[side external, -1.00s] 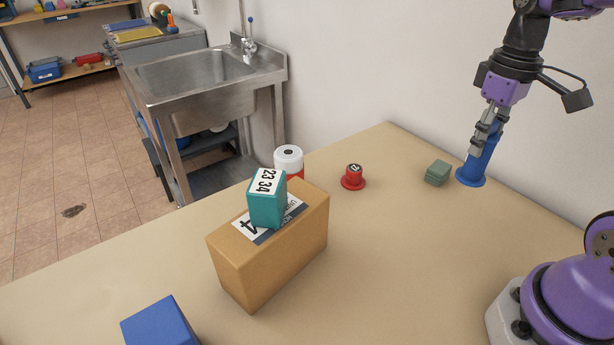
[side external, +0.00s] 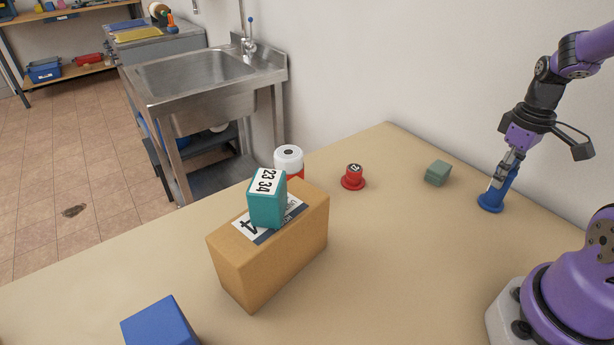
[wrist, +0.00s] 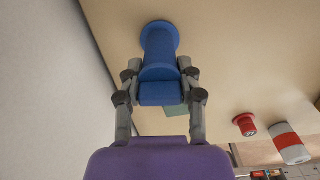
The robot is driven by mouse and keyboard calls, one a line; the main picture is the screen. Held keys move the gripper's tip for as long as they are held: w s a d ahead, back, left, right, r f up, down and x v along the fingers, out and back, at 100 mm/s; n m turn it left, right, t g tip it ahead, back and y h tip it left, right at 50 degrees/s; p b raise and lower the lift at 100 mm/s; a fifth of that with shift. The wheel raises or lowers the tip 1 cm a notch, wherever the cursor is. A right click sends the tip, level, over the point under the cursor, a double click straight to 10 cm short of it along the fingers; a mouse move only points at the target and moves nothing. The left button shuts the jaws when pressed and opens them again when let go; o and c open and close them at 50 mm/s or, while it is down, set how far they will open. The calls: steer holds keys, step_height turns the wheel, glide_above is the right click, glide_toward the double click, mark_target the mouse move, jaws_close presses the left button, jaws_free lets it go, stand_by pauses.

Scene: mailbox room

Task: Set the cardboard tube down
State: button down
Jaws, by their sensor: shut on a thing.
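My gripper (side external: 501,178) is at the right of the side view, shut on a blue tube-like piece (side external: 490,203) with a wide round flange at its lower end. The piece leans slightly. I cannot tell whether its flange touches the table. In the wrist view the blue piece (wrist: 159,48) sits between my two fingers, flange pointing away. No plain brown cardboard tube shows. A white and red cylinder (side external: 289,158) stands behind the cardboard box, its lower part hidden; it also shows in the wrist view (wrist: 289,144).
A green block (side external: 438,173) lies left of the blue piece. A red knobbed piece (side external: 353,178) stands further left. A teal block (side external: 266,202) sits on the cardboard box (side external: 268,250). A blue box (side external: 160,325) is at the front. The table (side external: 420,265) is clear around its middle right.

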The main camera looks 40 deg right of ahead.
steer(key=shift+f, duration=0.15)
steer(key=shift+c, duration=2.4)
jaws_free()
steer(key=r, duration=0.6)
steer(key=d+r, duration=0.1)
steer(key=r, duration=0.2)
steer(key=shift+w, duration=0.25)
steer(key=w+a+r+t, duration=0.1)
steer(key=a, duration=0.5)
steer(key=w+a+r+t+h, duration=0.1)
steer(key=w+a+r+t, duration=0.1)
steer(key=a, duration=0.4)
steer(key=shift+a+r+n, duration=0.25)
steer(key=shift+a+n, duration=0.15)
steer(key=shift+o, duration=0.4)
steer(key=s+a+t+y, duration=0.1)
steer(key=a+t, duration=0.1)
steer(key=a, duration=0.6)
steer(key=shift+s+f+t, duration=0.3)
steer(key=shift+s+f, duration=0.05)
